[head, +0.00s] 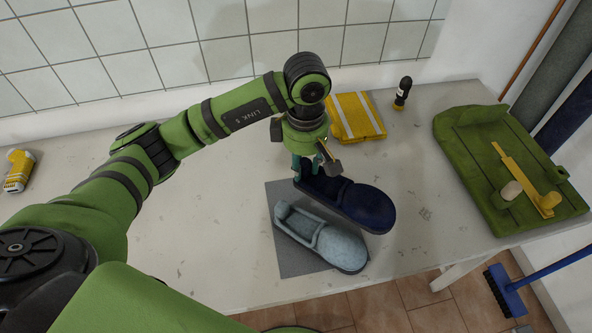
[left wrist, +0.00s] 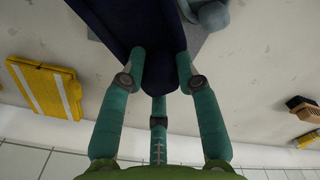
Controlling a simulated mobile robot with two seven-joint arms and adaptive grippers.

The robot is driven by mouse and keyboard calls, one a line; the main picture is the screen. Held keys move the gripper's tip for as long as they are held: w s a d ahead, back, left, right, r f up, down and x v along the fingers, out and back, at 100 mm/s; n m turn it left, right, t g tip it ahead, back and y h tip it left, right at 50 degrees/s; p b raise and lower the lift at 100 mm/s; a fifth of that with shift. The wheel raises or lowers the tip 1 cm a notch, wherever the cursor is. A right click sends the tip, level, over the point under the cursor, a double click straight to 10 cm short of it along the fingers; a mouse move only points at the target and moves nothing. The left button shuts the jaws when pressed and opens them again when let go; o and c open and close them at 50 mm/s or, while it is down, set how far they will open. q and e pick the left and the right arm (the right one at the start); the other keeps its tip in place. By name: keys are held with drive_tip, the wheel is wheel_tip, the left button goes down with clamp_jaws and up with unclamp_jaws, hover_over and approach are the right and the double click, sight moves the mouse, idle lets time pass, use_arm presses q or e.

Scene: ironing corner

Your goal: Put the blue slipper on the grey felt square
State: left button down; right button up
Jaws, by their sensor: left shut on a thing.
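The dark blue slipper (head: 352,201) is held at its heel by my left gripper (head: 309,168). In the left wrist view the teal fingers (left wrist: 159,62) close on both sides of the slipper's heel (left wrist: 158,70). The grey felt square (head: 291,262) lies on the table, partly hidden under the slippers. A light blue slipper (head: 322,240) lies on it, its toe reaching the square's right edge. The dark slipper is behind the light one, its toe reaching right past the square. Its height above the table is hard to tell. My right gripper is not in view.
A yellow folded item with pale stripes (head: 357,117) and a small dark bottle (head: 402,93) stand behind. A green tray-like piece (head: 477,155) with a yellow tool is at the right. A yellow-and-white object (head: 18,170) is far left.

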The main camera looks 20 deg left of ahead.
use_arm(q)
drive_tip(key=w+a+f, duration=0.1)
drive_tip(key=a, duration=0.1)
drive_tip(key=w+a+f+p, duration=0.1)
drive_tip(key=a, duration=0.1)
drive_tip(key=w+a+f, duration=0.2)
drive_tip(key=shift+f+p, duration=0.1)
drive_tip(key=shift+p, duration=0.2)
drive_tip(key=shift+f, duration=0.3)
wheel_tip(320, 180, down, 3)
drive_tip(key=shift+f+p, duration=0.1)
drive_tip(key=shift+p, duration=0.65)
drive_tip(key=shift+f, duration=0.25)
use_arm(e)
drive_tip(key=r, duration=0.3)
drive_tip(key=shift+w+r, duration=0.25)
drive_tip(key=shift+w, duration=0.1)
use_arm(q)
drive_tip(key=c, duration=0.9)
unclamp_jaws()
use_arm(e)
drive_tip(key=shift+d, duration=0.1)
